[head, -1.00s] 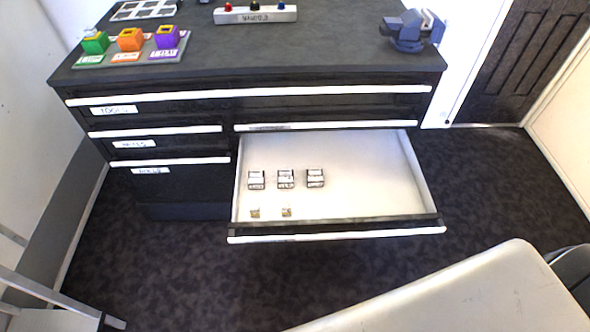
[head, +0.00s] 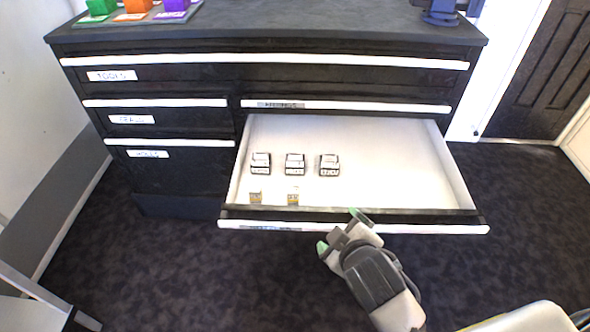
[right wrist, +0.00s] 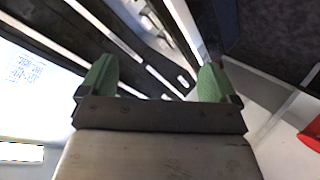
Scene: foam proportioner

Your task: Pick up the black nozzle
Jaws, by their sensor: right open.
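I cannot pick out a black nozzle for certain in the current views. The open drawer (head: 400,165) holds a row of three small black-and-white boxes (head: 295,164) and two tiny brass-coloured pieces (head: 293,197) near its front. My right gripper (head: 340,232) is just in front of the drawer's front edge, at the lower middle of the head view. Its green fingertips are spread, with nothing between them, as the right wrist view (right wrist: 155,78) also shows. My left gripper is not in view.
The dark cabinet top (head: 300,35) lies behind the drawer. Green, orange and purple blocks (head: 137,8) are cut off at its back left, and a blue-grey vise (head: 440,12) at its back right. Dark carpet (head: 190,280) in front is clear.

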